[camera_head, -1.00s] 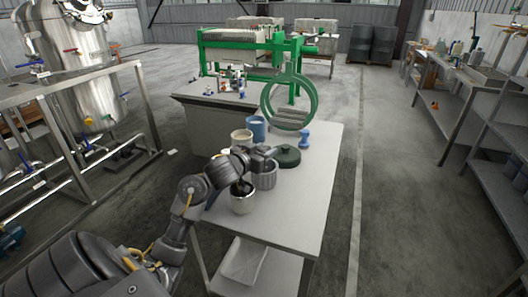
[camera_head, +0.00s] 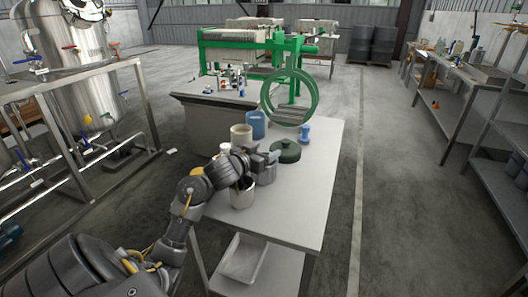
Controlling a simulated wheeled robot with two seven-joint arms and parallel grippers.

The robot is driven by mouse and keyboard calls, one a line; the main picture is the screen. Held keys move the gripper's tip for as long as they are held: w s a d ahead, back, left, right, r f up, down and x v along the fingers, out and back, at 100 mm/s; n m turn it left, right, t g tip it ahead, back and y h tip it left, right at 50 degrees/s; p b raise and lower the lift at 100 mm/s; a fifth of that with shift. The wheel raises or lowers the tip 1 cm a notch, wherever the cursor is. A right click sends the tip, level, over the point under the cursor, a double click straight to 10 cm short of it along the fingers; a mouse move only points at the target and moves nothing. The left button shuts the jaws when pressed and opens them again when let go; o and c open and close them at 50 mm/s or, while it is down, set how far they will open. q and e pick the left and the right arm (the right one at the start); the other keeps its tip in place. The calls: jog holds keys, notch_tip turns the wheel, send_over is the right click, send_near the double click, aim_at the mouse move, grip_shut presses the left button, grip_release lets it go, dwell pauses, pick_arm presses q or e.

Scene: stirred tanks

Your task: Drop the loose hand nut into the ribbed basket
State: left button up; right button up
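My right gripper is not in view.
On the white table (camera_head: 290,212) are a silver cup (camera_head: 242,197), a cream cup (camera_head: 241,134), a blue cup (camera_head: 257,125), a dark green lidded piece (camera_head: 286,151) and a blue spool-like piece (camera_head: 304,134). A green ring (camera_head: 313,98) rises behind. The table's front right is clear.

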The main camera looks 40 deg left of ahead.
pick_arm(q)
jog(key=r, duration=0.1)
jog(key=r+p, duration=0.1)
jog(key=r, duration=0.1)
jog(key=r+p, duration=0.1)
jog(key=shift+s+d+r, duration=0.2)
jog(key=shift+s+r, duration=0.05)
jog(key=s+d+r+p, duration=0.8)
jog(key=s+p, duration=0.2)
jog(key=shift+s+r, duration=0.3)
jog(key=shift+s, duration=0.05)
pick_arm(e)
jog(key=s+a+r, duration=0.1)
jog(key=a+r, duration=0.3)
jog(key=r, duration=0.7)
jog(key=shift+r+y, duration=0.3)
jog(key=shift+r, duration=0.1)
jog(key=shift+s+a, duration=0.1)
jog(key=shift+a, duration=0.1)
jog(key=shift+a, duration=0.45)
